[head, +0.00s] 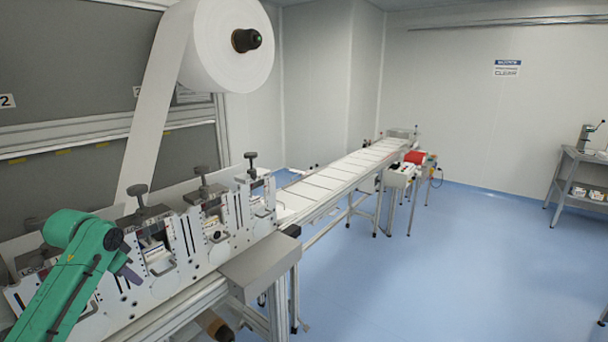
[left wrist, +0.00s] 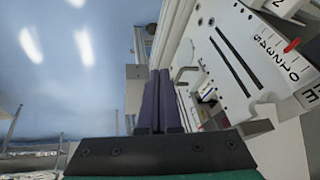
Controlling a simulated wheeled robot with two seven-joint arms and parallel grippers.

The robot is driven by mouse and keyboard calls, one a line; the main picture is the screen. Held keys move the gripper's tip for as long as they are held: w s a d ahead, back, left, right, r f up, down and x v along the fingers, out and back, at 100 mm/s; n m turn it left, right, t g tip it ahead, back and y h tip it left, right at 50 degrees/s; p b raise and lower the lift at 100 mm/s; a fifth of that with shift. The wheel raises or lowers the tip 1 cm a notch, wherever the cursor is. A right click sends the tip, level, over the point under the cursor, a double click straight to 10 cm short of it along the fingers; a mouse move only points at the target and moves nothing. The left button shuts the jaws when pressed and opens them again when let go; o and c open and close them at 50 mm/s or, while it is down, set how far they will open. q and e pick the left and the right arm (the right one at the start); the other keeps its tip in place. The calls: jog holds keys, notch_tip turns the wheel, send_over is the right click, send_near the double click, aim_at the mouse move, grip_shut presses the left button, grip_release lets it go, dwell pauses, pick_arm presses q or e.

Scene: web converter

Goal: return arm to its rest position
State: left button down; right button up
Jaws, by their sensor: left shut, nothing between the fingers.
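My left arm is green and comes in from the lower left in the head view. Its gripper (head: 131,275) has dark fingers and hangs in front of the web converter's white side plates (head: 185,240). In the left wrist view the two dark purple fingers (left wrist: 159,100) lie together with nothing between them. The machine's white slotted plate (left wrist: 235,60) with a number scale is to the right of the fingers there. Whether the fingers touch the machine is not clear. My right gripper is not in view.
A large white web roll (head: 225,50) hangs above the machine. A long conveyor (head: 335,180) runs toward the back wall. A small red and white unit (head: 405,172) stands beside it. A grey shelf (head: 575,180) stands at the right. The blue floor (head: 440,270) between is clear.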

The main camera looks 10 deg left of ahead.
pick_arm(q)
jog(key=s+d+f+m+g, duration=0.1)
jog(key=s+d+f, duration=0.2)
jog(key=d+f, duration=0.5)
jog(key=s+d+f+m+g, duration=0.1)
jog(key=s+d+f, duration=0.2)
jog(key=d+f, duration=0.55)
jog(key=s+d+f+n+h, duration=0.1)
jog(key=s+d+f, duration=0.1)
jog(key=s+d, duration=0.95)
notch_tip(320, 180, down, 27)
jog(key=s+b, duration=0.2)
jog(key=b, duration=0.2)
jog(key=s+a+f+g+b, duration=0.2)
jog(key=s+f+b, duration=0.1)
jog(key=s+f, duration=1.3)
jog(key=shift+s+a+f, duration=0.2)
jog(key=shift+a+f, duration=0.05)
jog(key=shift+f, duration=0.65)
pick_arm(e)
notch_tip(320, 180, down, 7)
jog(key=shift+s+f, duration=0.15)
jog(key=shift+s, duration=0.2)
